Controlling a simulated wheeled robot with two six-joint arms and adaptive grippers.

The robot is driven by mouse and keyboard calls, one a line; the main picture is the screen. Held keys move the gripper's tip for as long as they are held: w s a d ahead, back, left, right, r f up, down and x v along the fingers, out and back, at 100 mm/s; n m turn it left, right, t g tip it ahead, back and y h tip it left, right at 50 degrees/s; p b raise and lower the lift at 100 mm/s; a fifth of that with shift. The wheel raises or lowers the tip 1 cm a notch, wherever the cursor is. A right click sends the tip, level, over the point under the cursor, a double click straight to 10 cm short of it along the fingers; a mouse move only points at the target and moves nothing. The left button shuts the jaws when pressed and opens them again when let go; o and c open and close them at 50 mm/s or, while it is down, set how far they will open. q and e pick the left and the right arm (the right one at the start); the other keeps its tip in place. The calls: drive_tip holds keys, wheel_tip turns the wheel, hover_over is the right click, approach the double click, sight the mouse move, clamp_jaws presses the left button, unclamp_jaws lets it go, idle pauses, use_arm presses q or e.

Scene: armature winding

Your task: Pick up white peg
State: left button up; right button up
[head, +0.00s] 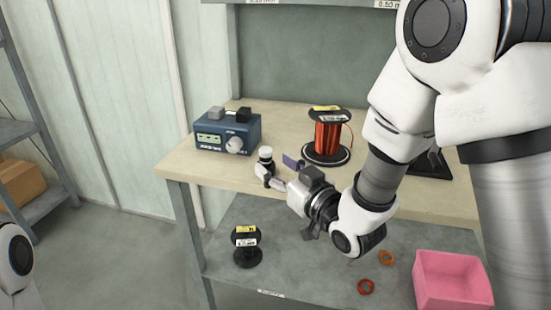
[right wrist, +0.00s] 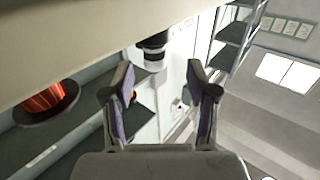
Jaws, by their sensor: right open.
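The white peg (head: 265,152) stands upright near the front edge of the tabletop, left of the wire spool. In the right wrist view it shows as a pale cap (right wrist: 154,64) with a dark band, beyond the fingertips and a little left of the middle of the gap. My right gripper (head: 277,165) is open and empty, with its fingers around the peg's side in the head view; contact cannot be told. The two fingers also show in the right wrist view (right wrist: 163,78). My left gripper is out of view.
On the worktable (head: 185,172) stand a blue meter box (head: 228,132) and a copper wire spool (head: 327,138). The table between meter and spool is mostly clear.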

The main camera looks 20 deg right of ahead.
sight(270, 157)
drive_tip(key=x, duration=0.3)
drive_tip(key=d+x, duration=0.1)
drive_tip(key=shift+w+a, duration=0.15)
drive_tip(key=shift+w, duration=0.35)
drive_tip(key=shift+w+a+r, duration=0.15)
drive_tip(key=shift+w+a, duration=0.15)
drive_tip(key=shift+w, duration=0.05)
drive_tip(key=c, duration=1.1)
drive_tip(key=shift+s, duration=0.1)
clamp_jaws()
drive_tip(key=shift+d, duration=0.1)
